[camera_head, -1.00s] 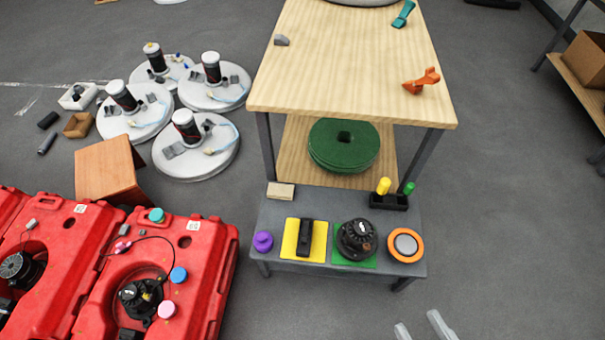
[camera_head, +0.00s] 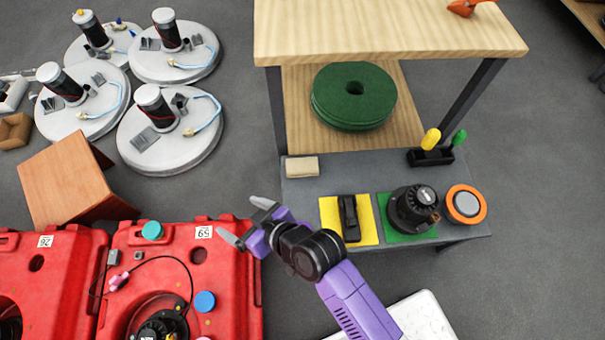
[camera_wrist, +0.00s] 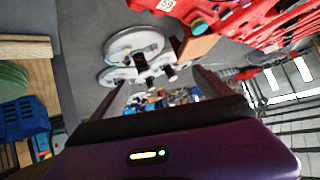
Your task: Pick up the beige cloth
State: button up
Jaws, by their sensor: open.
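The beige cloth (camera_head: 302,167) is a small flat block-like piece at the back left corner of the grey low bench (camera_head: 330,188). It lies just in front of the wooden shelf, with nothing on it. My gripper (camera_head: 246,220) is open and empty, with its two pale fingers apart. The cloth does not show in the wrist view, where my fingers (camera_wrist: 165,90) point towards the white round discs.
The bench also holds a yellow pad (camera_head: 330,212) with a black part, a black motor (camera_head: 413,208), an orange ring (camera_head: 466,204) and a black holder (camera_head: 431,157). A wooden tabletop (camera_head: 385,35) overhangs behind. Red tanks (camera_head: 225,285) stand left, close to my gripper.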

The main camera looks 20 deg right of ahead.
jog(key=w+a+f+n+g+b, duration=0.1)
jog(key=w+f+n+g+b, duration=0.3)
jog(key=w+f, duration=0.35)
jog(key=n+g+h+b, duration=0.5)
jog(key=n+h+b, duration=0.1)
jog(key=b, duration=0.7)
send_over(302, 165)
notch_tip(302, 165, down, 5)
jog(key=shift+s+a+r, duration=0.15)
jog(key=shift+r, duration=0.05)
jog(key=shift+f, duration=0.25)
jog(key=f+b, duration=0.2)
jog(key=f, duration=0.1)
jog(key=f+b, duration=0.3)
jog(key=f, duration=0.1)
jog(key=shift+d, duration=0.2)
jog(key=shift+r, duration=0.1)
jog(key=c, duration=1.4)
